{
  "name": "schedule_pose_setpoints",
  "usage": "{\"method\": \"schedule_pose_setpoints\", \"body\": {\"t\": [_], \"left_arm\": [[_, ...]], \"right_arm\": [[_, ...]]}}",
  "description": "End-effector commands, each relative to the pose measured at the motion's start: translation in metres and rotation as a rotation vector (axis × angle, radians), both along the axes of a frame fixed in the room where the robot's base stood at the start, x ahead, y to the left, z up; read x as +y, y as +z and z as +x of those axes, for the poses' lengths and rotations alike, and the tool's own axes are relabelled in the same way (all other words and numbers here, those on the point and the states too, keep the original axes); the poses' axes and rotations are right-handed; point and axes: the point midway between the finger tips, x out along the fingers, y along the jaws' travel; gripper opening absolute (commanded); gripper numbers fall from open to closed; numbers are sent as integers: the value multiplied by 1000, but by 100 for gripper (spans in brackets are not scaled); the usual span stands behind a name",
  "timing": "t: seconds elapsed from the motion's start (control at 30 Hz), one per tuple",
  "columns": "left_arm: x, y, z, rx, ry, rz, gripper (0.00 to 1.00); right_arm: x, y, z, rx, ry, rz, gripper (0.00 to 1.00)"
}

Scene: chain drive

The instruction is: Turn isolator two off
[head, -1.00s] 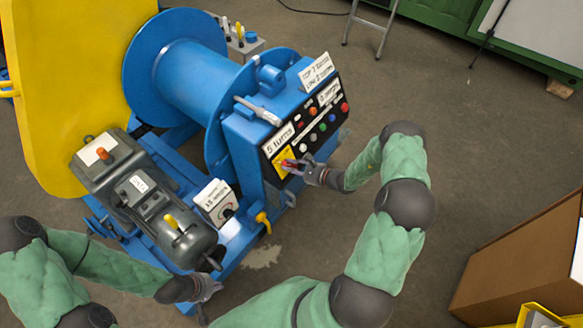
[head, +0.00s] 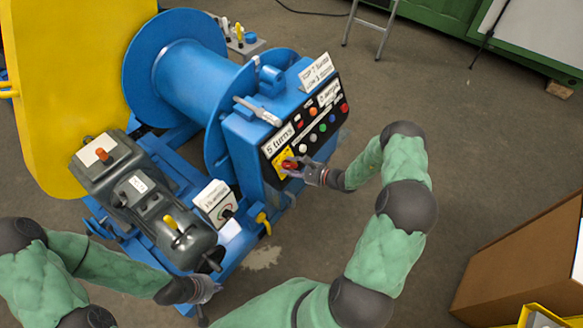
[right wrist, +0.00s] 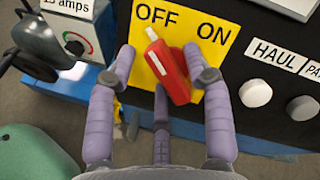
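A red rotary handle (right wrist: 172,72) with a white tip mark sits on a yellow plate (right wrist: 221,50) lettered OFF and ON. Its tip points up and slightly left, between the two words and nearer OFF. No number two is readable on the plate. The plate and handle (head: 289,165) also show at the lower left of the black panel in the head view. My right gripper (right wrist: 160,58) is open around the handle; its right finger is close to or touching the handle, its left finger apart from it. My left gripper (head: 208,289) hangs low by the motor, its fingers too small to read.
The black panel (head: 306,126) carries several coloured buttons and labels. A white button (right wrist: 255,93) under HAUL is right of my fingers. A blue winch drum (head: 190,75), a grey motor (head: 160,215) and an amps dial box (head: 216,203) stand to the left.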

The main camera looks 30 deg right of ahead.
Motion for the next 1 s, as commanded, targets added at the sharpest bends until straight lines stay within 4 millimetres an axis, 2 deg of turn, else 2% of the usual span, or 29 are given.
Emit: {"method": "schedule_pose_setpoints", "body": {"t": [0.37, 0.8, 1.0], "left_arm": [[0, 0, 0, 0, 0, 0, 0], [0, 0, 0, 0, 0, 0, 0], [0, 0, 0, 0, 0, 0, 0]], "right_arm": [[-5, 3, -5, -2, -3, 0, 52], [-45, 26, -70, 1, -5, 0, 52], [-58, 33, -91, 1, -2, 0, 52]]}}
